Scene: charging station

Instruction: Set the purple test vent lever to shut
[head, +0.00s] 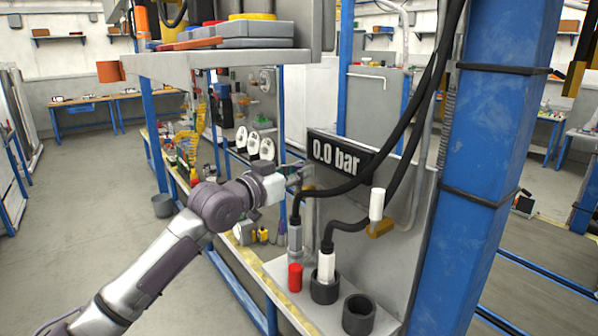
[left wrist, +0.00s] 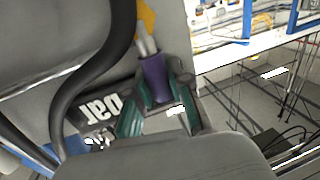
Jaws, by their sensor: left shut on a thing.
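The purple lever (left wrist: 155,78) shows in the left wrist view, with a pale metal stem at its far end that meets a yellow-orange part. My left gripper (left wrist: 158,102) is shut on the purple lever, with its teal pads on both sides of it. The lever is hidden or too small to make out there. My right gripper is in neither view.
A white-handled lever (head: 377,204) stands on a yellow base to the right. Black hoses hang close to my gripper. A red cylinder (head: 295,278) and black round holders (head: 358,315) stand on the ledge below. A blue post (head: 490,170) bounds the right side.

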